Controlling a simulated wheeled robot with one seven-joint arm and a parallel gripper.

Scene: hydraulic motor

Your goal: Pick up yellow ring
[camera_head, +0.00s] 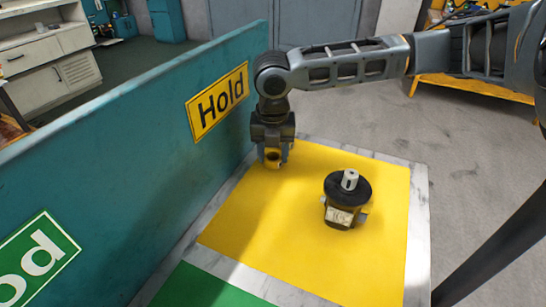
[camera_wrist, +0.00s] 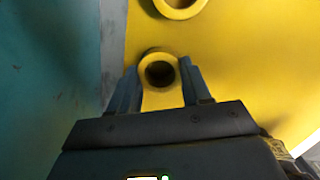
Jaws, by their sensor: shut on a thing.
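A yellow ring (camera_wrist: 160,52) with a dark centre sits between the two fingers of my gripper (camera_wrist: 158,66) in the wrist view. The fingers are shut on it, one on each side. In the head view my gripper (camera_head: 272,160) points down at the far left corner of the yellow mat, with the yellow ring (camera_head: 272,154) between its fingers. I cannot tell whether the ring touches the mat.
The yellow mat (camera_head: 300,240) lies on a pale marble-like tabletop (camera_head: 418,240). A motor with a black disc and light shaft (camera_head: 347,190) stands on it, right of my gripper. A teal wall with a "Hold" sign (camera_head: 217,103) rises close on the left. Mat in front is clear.

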